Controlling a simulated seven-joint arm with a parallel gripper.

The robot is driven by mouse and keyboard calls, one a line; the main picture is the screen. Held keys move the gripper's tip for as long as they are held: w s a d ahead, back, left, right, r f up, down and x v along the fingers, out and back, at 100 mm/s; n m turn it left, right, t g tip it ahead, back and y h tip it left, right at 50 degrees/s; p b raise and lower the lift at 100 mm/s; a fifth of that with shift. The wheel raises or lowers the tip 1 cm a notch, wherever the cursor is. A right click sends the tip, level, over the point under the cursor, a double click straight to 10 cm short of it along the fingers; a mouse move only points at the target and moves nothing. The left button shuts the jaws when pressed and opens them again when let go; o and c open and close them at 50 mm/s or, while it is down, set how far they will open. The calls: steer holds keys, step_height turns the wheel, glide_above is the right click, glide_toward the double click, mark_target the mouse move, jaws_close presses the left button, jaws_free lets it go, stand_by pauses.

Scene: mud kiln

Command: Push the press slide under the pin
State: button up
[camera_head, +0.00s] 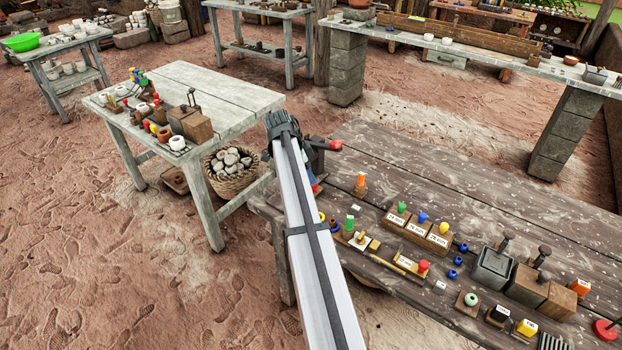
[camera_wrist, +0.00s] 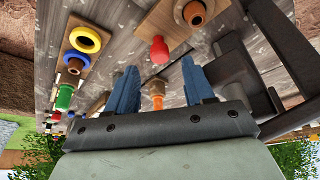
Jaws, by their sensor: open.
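A dark frame (camera_wrist: 248,72), possibly the press, stands close to the right finger in the wrist view. A red knob (camera_wrist: 159,50) shows beyond the fingertips. A wooden plate with a ringed socket (camera_wrist: 195,13) lies above it, possibly the slide. In the head view a black part with a red knob (camera_head: 336,145) shows beside my arm. I cannot make out the pin for certain.
An orange peg on a wooden block (camera_head: 360,186) stands near my gripper. Labelled blocks with coloured pegs (camera_head: 420,228) and metal boxes (camera_head: 491,268) stand along the dark table (camera_head: 490,185). The table's back is largely clear. A pale table (camera_head: 225,85) stands at left.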

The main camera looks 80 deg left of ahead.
steer(key=v, duration=1)
steer(key=w+d+f+n+g+y, duration=0.3)
steer(key=w+d+n+g+y, duration=0.5)
steer(key=n, duration=1.3)
steer(key=shift+t, duration=0.3)
steer(key=x, duration=0.8)
steer(key=w+d+f+x, duration=0.1)
steer(key=x, duration=0.3)
steer(key=shift+a+f, duration=0.3)
steer(key=shift+f, duration=0.1)
steer(key=shift+c, duration=0.4)
jaws_close()
